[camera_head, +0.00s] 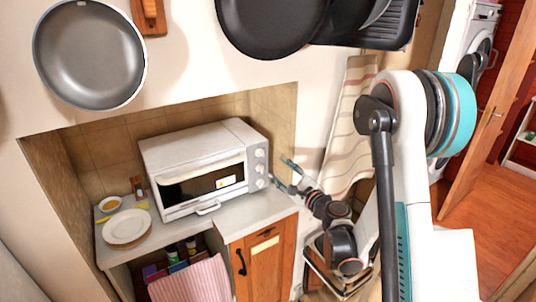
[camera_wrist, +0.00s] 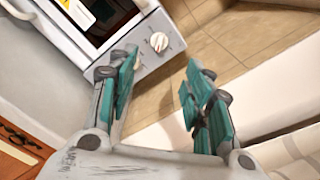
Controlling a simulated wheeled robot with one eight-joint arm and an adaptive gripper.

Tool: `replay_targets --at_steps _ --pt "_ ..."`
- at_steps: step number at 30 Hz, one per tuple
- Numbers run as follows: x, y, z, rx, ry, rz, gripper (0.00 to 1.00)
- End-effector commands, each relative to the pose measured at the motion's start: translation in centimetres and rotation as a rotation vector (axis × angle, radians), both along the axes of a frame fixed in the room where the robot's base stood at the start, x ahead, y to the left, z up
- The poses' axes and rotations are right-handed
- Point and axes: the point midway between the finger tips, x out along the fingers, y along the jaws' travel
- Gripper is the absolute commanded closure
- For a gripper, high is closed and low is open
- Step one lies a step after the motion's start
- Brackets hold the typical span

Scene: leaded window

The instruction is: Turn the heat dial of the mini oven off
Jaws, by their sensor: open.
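The white mini oven (camera_head: 205,165) stands on the counter in the wall niche, its door shut. Its right-hand panel carries three round dials in a column: top (camera_head: 259,153), middle (camera_head: 260,169) and bottom (camera_head: 261,183). I cannot tell from markings which is the heat dial. My gripper (camera_head: 285,174) is open and empty, just right of the panel near the lower dials. In the wrist view, one white dial (camera_wrist: 159,42) shows on the panel beyond the gap between my teal fingers (camera_wrist: 162,72). I see no finger touching it.
A plate (camera_head: 127,228) and a small bowl (camera_head: 110,203) sit on the counter (camera_head: 215,222) left of the oven. The niche's side wall (camera_head: 272,130) and a striped curtain (camera_head: 349,130) are close on the right. Pans (camera_head: 90,55) hang above.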

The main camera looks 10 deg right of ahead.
Motion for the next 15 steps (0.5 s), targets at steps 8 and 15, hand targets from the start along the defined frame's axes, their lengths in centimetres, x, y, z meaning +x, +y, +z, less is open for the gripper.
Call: replay_targets --at_steps 8,15 --pt "4.9 1.7 -0.1 -0.002 0.000 0.003 0.54" --pt "9.1 3.1 -0.1 -0.003 0.000 0.002 0.54"
